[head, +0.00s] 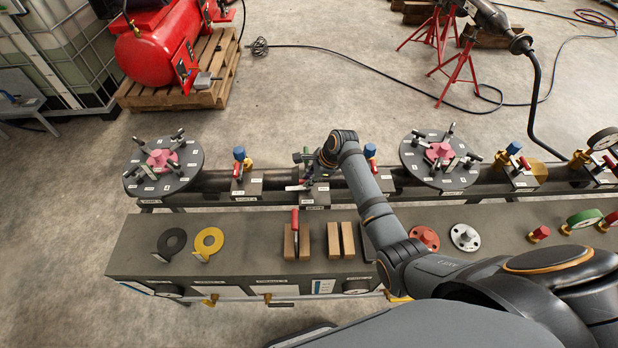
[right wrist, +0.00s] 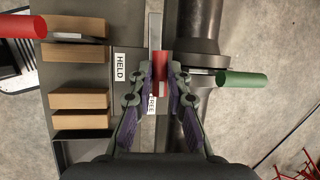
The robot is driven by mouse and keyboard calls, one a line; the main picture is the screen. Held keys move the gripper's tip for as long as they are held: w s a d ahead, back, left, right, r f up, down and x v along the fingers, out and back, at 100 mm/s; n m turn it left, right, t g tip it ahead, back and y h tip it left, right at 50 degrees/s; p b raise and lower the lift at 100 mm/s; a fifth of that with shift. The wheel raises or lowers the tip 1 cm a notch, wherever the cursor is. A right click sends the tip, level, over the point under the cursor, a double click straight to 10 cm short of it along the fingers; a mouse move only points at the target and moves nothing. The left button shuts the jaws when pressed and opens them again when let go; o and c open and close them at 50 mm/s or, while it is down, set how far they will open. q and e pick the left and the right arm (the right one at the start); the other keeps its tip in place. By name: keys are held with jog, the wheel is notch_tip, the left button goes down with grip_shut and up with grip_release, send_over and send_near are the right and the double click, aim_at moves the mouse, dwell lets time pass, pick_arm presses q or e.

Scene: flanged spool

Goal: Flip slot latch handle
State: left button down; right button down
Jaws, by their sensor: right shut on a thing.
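The latch handle, a flat metal bar with a red grip (right wrist: 161,88), shows in the right wrist view between plates marked HELD (right wrist: 121,68) and FREE (right wrist: 152,103). My right gripper (right wrist: 159,70) is shut on the red grip, with a fingertip on each side of it. In the head view my right gripper (head: 312,165) is over the pipe stand at the middle of the bench, and its wrist partly hides the latch. The bar points toward the top of the wrist view. My left gripper is not in view.
A green handle (right wrist: 242,79) sticks out close to my right gripper. Wooden blocks (head: 305,241) with a red-handled tool (head: 295,218) stand on the bench in front. Round numbered plates (head: 164,184) (head: 440,178) sit on the pipe at both sides. Blue-capped valves (head: 240,155) stand along the pipe.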

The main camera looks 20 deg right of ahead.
jog(key=shift+r+n+p, duration=0.15)
jog(key=shift+n+p, duration=0.25)
jog(key=shift+p, duration=0.05)
jog(key=shift+n, duration=0.4)
jog(key=c, duration=1.3)
grip_release()
jog(key=v, duration=1.1)
jog(key=shift+d+r, duration=0.3)
jog(key=shift+d, duration=0.05)
jog(key=shift+w, duration=0.15)
